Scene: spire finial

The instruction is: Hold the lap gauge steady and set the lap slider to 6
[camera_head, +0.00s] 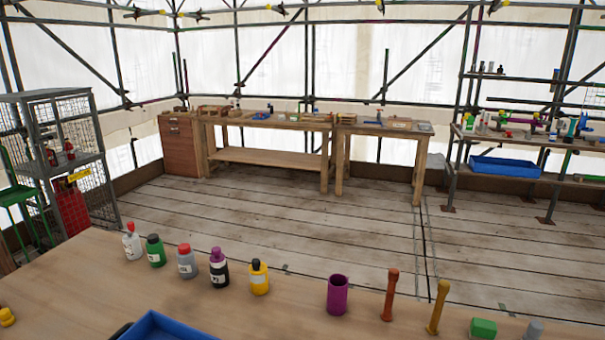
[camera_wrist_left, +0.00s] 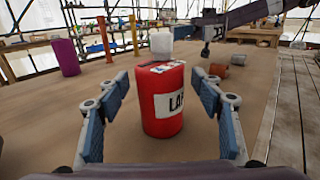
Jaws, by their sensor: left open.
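The lap gauge (camera_wrist_left: 162,105) is a red cylinder with a white label reading "LAP", standing upright on the wooden table in the left wrist view. Its top face carries pale and dark markings; the slider's setting is too small to read. My left gripper (camera_wrist_left: 160,84) is open, with one finger on each side of the gauge and a visible gap on both sides. The gauge does not show in the head view. A dark grey arm-like part shows at the top right of the left wrist view; I cannot make out a right gripper there clearly.
A white block (camera_wrist_left: 161,43) stands just behind the gauge. A purple cup (camera_head: 337,295), an orange post (camera_head: 390,295) and a yellow post (camera_head: 438,307) stand on the table, with several bottles and a blue tray (camera_head: 165,328) to the left.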

